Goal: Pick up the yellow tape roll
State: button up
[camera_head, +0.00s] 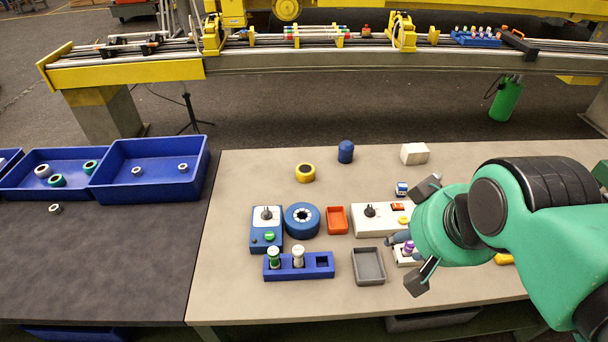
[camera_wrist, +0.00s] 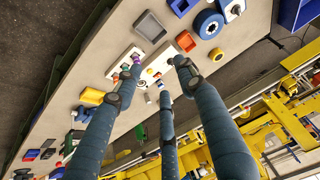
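The yellow tape roll (camera_head: 305,173) lies flat on the beige table, towards its back, left of the dark blue cylinder. In the wrist view the yellow tape roll (camera_wrist: 216,54) shows small at the upper right, beside the large blue ring. My gripper (camera_head: 412,236) is over the right part of the table, well to the right of the roll and nearer the front. In the wrist view its fingers (camera_wrist: 155,78) are spread apart with nothing held between them. The gripper hides part of the small white holder below it.
Near the roll are a blue cylinder (camera_head: 346,152), a blue ring (camera_head: 302,219), an orange tray (camera_head: 337,220) and a white block (camera_head: 414,154). A grey tray (camera_head: 369,266) and blue holder (camera_head: 322,266) lie in front. Blue bins (camera_head: 195,190) stand left. Table around the roll is clear.

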jog(key=o, duration=1.1)
jog(key=shift+c, duration=0.2)
jog(key=w+a+r+n+g+p, duration=0.15)
jog(key=w+r, duration=0.25)
jog(key=w, duration=0.4)
jog(key=w+a+r+m+p, duration=0.1)
jog(key=w+r+p, duration=0.2)
jog(key=w, duration=0.6)
jog(key=w+a+f+n+g+p, duration=0.1)
jog(key=w+a+p, duration=0.1)
jog(key=w, duration=0.7)
jog(key=w+a+f+n+p, duration=0.1)
jog(key=w+p, duration=0.1)
jog(key=w, duration=0.6)
jog(key=w+a+f+g+p, duration=0.1)
jog(key=w+a+f+p, duration=0.1)
jog(key=w+f, duration=0.4)
jog(key=w+a+f+g+p, duration=0.1)
jog(key=w+a+f+p, duration=0.2)
jog(key=w, duration=0.6)
jog(key=w+a+f+p, duration=0.1)
jog(key=w+f, duration=0.3)
jog(key=f, duration=0.4)
jog(key=w+a+f+n+g+p, duration=0.1)
jog(key=w+a+f+p, duration=0.1)
jog(key=f, duration=0.7)
jog(key=shift+w+a+f, duration=0.3)
jog(key=shift+w+a, duration=0.5)
jog(key=shift+w, duration=0.45)
